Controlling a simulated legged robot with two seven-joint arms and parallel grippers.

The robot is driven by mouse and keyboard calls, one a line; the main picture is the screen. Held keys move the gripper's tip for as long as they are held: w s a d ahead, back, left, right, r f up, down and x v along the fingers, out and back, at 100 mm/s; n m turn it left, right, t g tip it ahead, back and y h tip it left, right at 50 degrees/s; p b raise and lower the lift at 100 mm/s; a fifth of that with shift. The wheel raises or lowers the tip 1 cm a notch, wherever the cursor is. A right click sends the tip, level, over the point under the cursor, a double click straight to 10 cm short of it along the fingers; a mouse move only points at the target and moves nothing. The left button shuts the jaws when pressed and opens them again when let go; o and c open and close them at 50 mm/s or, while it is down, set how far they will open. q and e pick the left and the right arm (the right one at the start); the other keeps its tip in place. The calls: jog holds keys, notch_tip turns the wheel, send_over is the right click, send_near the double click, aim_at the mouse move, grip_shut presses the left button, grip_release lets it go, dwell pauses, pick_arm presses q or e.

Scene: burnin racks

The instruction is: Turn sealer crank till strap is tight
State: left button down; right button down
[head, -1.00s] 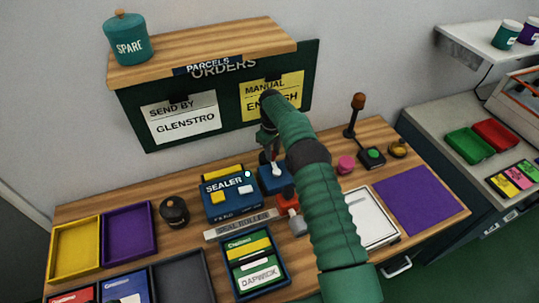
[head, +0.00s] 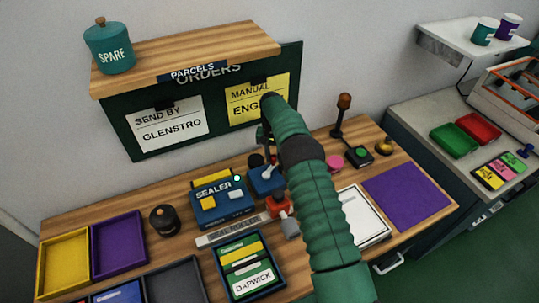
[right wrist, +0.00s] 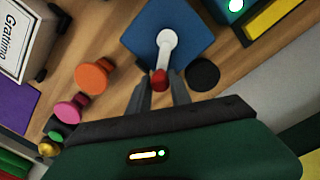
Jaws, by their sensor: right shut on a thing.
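The blue sealer (head: 222,207) sits on the wooden bench, with a small pale light (head: 237,178) at its upper right corner. Just right of it is a blue crank box (head: 258,186) with a white crank arm (head: 267,171). The right wrist view shows the crank arm (right wrist: 167,45) reaching from the middle of the box (right wrist: 145,37) to a red knob (right wrist: 159,79). My right gripper (right wrist: 163,86) is shut on that knob. In the head view my own arm partly hides the gripper (head: 266,140). No strap can be made out. My left gripper is out of view.
A black round piece (right wrist: 203,74) lies close beside my right fingers. An orange-red stamp (head: 279,205), a pink knob (head: 335,162) and a lamp post (head: 340,116) stand nearby. The order board (head: 208,142) rises behind.

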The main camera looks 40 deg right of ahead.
jog(key=shift+s+d+r+m, duration=0.1)
jog(key=shift+s+d+m, duration=0.15)
jog(key=shift+m, duration=0.35)
jog(key=shift+s+d+r+m, duration=0.1)
jog(key=shift+s+m, duration=0.1)
jog(key=shift+m, duration=0.4)
jog(key=shift+s+f+m, duration=0.1)
jog(key=shift+s+m, duration=0.4)
jog(key=shift+m, duration=0.5)
jog(key=shift+s, duration=0.1)
jog(key=c, duration=1.2)
grip_release()
jog(key=shift+s+a, duration=0.1)
jog(key=r, duration=1.1)
jog(key=shift+w+r, duration=0.35)
